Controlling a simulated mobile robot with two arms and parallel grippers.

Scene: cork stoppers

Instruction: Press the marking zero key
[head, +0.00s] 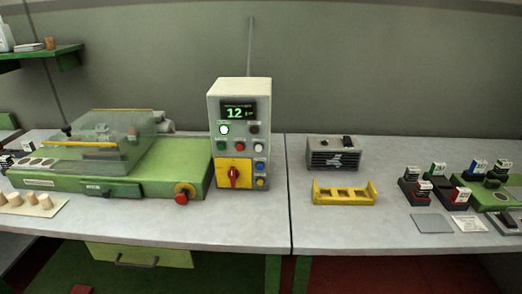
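A pale control box (240,92) stands on the workbench left of the centre of the head view. Lower down are a green button (222,146), a red button (240,146) and a white button (258,147). Blue and yellow buttons run down the right side, beside a red rotary switch (234,174) on a yellow plate. The labels are too small to read, so I cannot tell which key is marking zero. Neither gripper is visible.
A green machine (165,165) with a clear cover and red stop knob (182,196) stands left of the box. Corks (30,198) lie at the bench's front left. A yellow rack (344,193), grey device (335,154) and several stamps (418,190) stand right.

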